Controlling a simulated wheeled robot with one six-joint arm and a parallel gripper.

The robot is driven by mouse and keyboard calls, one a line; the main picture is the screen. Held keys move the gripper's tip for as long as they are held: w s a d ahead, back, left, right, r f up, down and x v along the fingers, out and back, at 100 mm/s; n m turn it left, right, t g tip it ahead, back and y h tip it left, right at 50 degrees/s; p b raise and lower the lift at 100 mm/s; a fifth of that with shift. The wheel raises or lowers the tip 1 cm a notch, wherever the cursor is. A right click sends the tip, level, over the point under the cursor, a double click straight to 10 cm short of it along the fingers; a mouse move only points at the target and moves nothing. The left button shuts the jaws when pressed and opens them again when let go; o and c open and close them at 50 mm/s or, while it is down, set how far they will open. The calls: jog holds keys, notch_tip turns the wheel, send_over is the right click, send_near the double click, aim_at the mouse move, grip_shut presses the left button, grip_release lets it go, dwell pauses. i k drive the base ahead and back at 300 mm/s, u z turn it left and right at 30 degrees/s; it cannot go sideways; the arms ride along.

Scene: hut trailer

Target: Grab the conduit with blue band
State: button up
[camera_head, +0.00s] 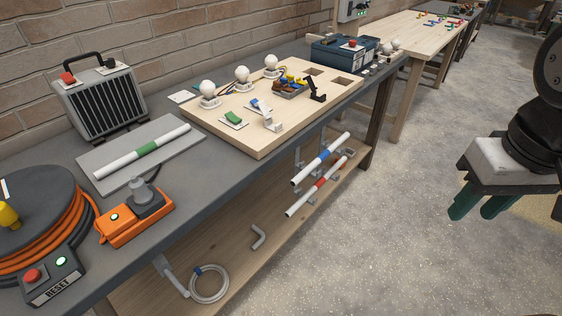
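The conduit with the blue band (308,171) is a white tube with a blue band near its middle. It lies slanted on grey brackets at the front side of the bench, above the lower shelf. A similar conduit with a red band (298,209) lies just below it, about parallel. A third conduit with a green band (115,167) lies on a grey board on the bench top. My gripper (478,209) is at the right over the floor, well apart from the conduits. Its green fingers are spread, with nothing visible between them.
The bench top (220,163) carries a wooden board with lamps and small parts, a heater (100,103), a cable reel (30,225) and an orange tool (135,218). A hose coil (209,285) and pipe elbow lie on the lower shelf. The floor (400,240) between bench and gripper is clear.

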aim_at(304, 173)
jog(key=u, duration=0.15)
jog(key=i, duration=1)
jog(key=k, duration=0.5)
jog(key=z, duration=1.25)
jog(key=i, duration=0.55)
jog(key=u, duration=2.1)
